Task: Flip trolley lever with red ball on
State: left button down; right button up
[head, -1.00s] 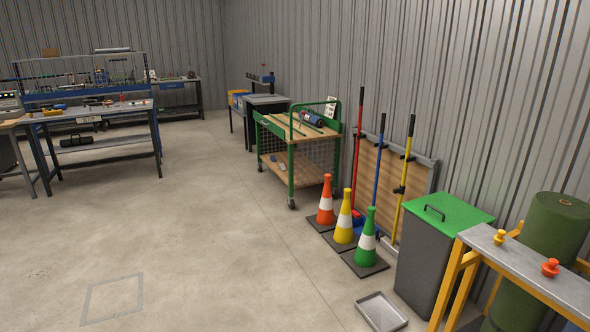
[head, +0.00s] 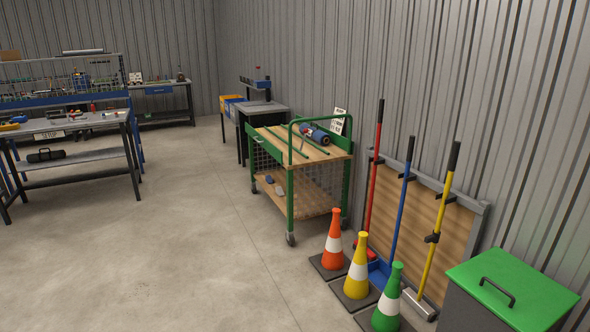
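The trolley (head: 290,207) is a green wheeled frame with mesh sides, a wooden top and a wooden lower shelf. It stands against the wall, a little right of the middle of the head view. A green hoop handle rises over its top. A blue tool (head: 315,134) and thin green rods lie on the top. Small blue and grey items (head: 275,187) lie on the lower shelf. I cannot make out a lever with a red ball on it. Neither of my grippers is in view.
Orange (head: 333,256), yellow (head: 356,285) and green (head: 387,315) cones stand right of the trolley's near end. Behind them, red, blue and yellow tools hang on a wooden board (head: 410,213). A green-lidded bin (head: 540,285) is at lower right. The floor left of the trolley is clear.

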aim_at(305, 131)
jog(key=i, duration=1.8)
jog(key=i+z, duration=0.15)
jog(key=i, duration=0.45)
jog(key=i+j+z, duration=0.15)
jog(key=i, duration=0.45)
jog(key=i+j+z, duration=0.15)
jog(key=i, duration=0.45)
jog(key=i+j+z, duration=0.5)
jog(key=i, duration=0.15)
